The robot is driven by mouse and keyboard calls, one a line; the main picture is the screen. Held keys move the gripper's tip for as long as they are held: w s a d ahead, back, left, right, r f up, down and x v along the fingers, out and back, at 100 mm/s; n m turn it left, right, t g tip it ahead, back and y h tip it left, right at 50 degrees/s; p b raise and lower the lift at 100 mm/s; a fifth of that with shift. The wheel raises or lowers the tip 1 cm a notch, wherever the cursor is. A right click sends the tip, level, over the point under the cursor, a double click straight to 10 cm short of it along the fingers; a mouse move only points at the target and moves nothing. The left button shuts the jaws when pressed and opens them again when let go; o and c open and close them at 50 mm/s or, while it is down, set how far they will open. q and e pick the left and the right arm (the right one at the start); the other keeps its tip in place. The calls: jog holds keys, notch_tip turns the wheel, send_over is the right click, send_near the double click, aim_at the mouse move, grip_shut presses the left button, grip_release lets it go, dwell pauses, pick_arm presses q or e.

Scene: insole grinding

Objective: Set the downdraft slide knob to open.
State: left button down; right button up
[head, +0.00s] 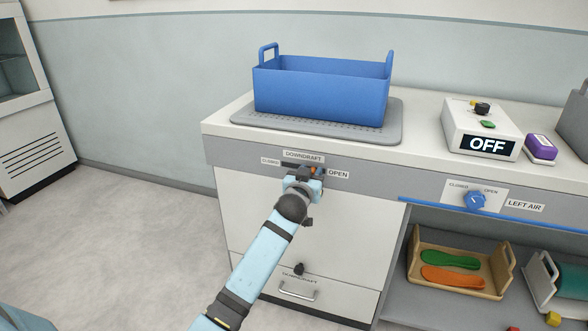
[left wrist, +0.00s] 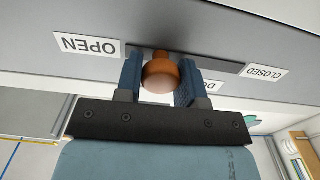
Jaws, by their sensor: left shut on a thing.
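The downdraft slide knob (left wrist: 162,76), round and orange-brown, sits between the two blue fingers of my left gripper (left wrist: 160,84) in the left wrist view, which is upside down. The gripper is shut on it. The knob stands in a dark slot, nearer the OPEN label (left wrist: 87,46) than the CLOSED label (left wrist: 265,72). In the head view my left gripper (head: 308,172) is at the bench front, under the DOWNDRAFT label (head: 303,156) and just left of the OPEN label (head: 338,174); it mostly hides the knob there. My right gripper is not in view.
A blue bin (head: 320,92) stands on a grey perforated plate (head: 392,128) above the slot. To the right are a box reading OFF (head: 486,146), a purple block (head: 540,148) and a blue LEFT AIR knob (head: 476,202). A drawer handle (head: 297,292) is below. Floor at left is clear.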

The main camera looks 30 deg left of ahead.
pick_arm(q)
jog(key=shift+w+d, duration=0.1)
jog(key=shift+d, duration=0.6)
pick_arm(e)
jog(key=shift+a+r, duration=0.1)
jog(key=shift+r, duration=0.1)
pick_arm(q)
jog(key=c, duration=0.8)
grip_release()
jog(key=shift+d, duration=0.15)
jog(key=shift+o, duration=0.2)
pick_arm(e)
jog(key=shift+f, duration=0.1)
